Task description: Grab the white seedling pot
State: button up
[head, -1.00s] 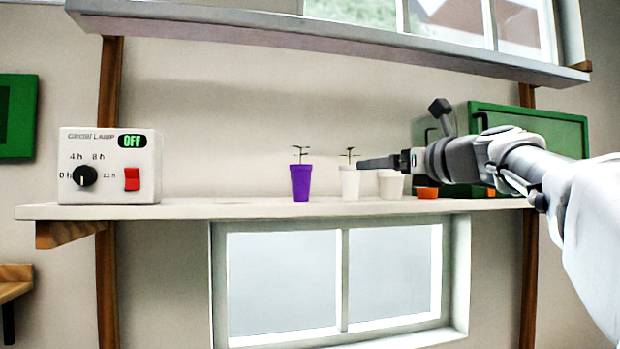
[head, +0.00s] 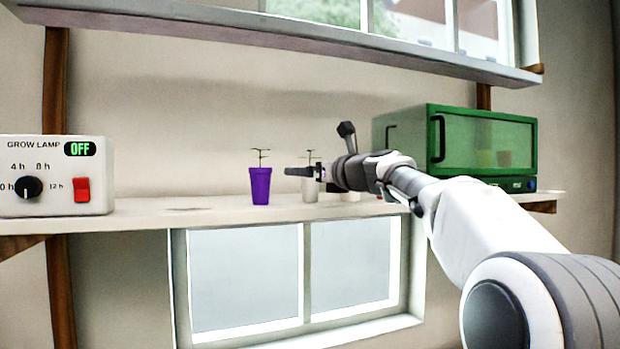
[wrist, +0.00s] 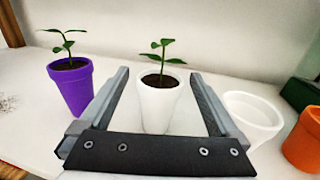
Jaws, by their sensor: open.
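The white seedling pot (wrist: 157,106) holds dark soil and a small green seedling. It stands upright on the shelf. In the wrist view it shows between the two open fingers of my gripper (wrist: 160,85), with space on both sides of it. In the head view the white pot (head: 310,188) is partly hidden by my gripper (head: 304,172). I cannot tell how far forward the fingertips reach along the pot.
A purple pot with a seedling (wrist: 72,88) stands to the left. An empty white pot (wrist: 250,115) and an orange pot (wrist: 303,138) stand to the right. A grow lamp box (head: 55,176) and a green cabinet (head: 455,147) share the shelf (head: 140,215).

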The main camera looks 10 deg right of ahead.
jog(key=c, duration=1.5)
jog(key=shift+a+r+p, duration=0.1)
jog(key=shift+r+p, duration=1.2)
jog(key=shift+r, duration=1.1)
jog(key=s+d+r, duration=0.1)
jog(key=d+r, duration=0.5)
jog(key=d, duration=0.5)
jog(key=shift+s+d+p, duration=0.25)
jog(key=shift+d+p, duration=0.1)
jog(key=shift+p, duration=0.05)
